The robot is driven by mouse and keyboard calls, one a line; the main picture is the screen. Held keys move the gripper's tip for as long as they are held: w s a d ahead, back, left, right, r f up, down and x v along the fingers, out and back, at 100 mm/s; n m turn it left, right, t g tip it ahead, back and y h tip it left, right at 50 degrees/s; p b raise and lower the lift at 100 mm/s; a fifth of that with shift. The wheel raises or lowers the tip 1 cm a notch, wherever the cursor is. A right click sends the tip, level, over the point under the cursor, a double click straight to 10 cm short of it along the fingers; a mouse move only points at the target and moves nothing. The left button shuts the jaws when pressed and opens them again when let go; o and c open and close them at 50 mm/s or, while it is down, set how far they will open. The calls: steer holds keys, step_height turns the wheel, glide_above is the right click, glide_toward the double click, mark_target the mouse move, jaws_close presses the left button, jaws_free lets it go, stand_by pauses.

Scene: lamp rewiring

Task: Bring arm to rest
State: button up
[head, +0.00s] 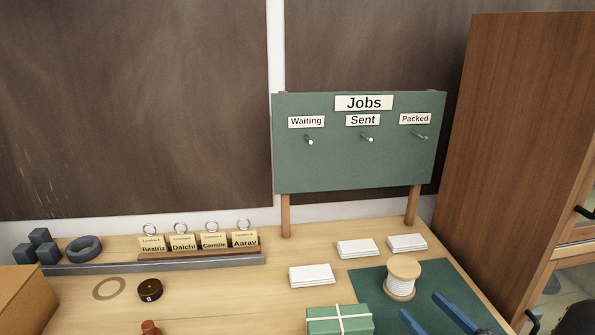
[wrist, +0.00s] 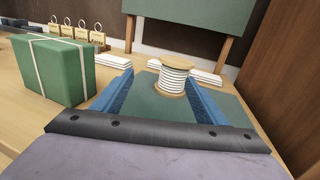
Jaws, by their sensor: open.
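My gripper (head: 432,318) shows at the bottom right of the head view, its two blue fingers apart with nothing between them. In the wrist view the open fingers (wrist: 163,96) point over the green mat (wrist: 232,108). A spool of white cord (wrist: 175,76) stands upright on the mat beyond the fingertips, apart from them as far as I can tell. The spool (head: 402,278) is also behind the fingers in the head view. A green box with white string (head: 340,320) stands left of my gripper.
A green Jobs board (head: 360,160) with three empty pegs stands at the back. White card stacks (head: 312,276) lie before it. Name tags (head: 212,241) stand in a wooden rack at left. A black round tin (head: 150,290) is on the table. A wooden cabinet (head: 520,130) rises at right.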

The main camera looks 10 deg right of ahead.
steer(key=s+a+r+n+g+y+p, duration=0.2)
steer(key=a+r+n+g+y+p, duration=0.3)
steer(key=a, duration=0.3)
steer(key=s+a+r+n+g+y+p, duration=0.25)
steer(key=a+r+n+g+p, duration=0.2)
steer(key=a+r+n, duration=0.35)
steer(key=s+a+f+n+g+h, duration=0.4)
steer(key=s+a+f+n+g, duration=0.3)
steer(key=s+f+g, duration=0.15)
steer(key=d+f+n+h, duration=0.1)
steer(key=n+h, duration=0.1)
steer(key=n, duration=0.2)
steer(key=d+f+n+h, duration=0.1)
steer(key=n+h, duration=0.2)
steer(key=n, duration=0.1)
steer(key=s+d+f+n+h, duration=0.1)
steer(key=f+n+h, duration=0.1)
steer(key=n+h, duration=0.1)
steer(key=shift+d+n+t, duration=0.15)
steer(key=shift+n+t, duration=0.25)
steer(key=shift+n, duration=0.5)
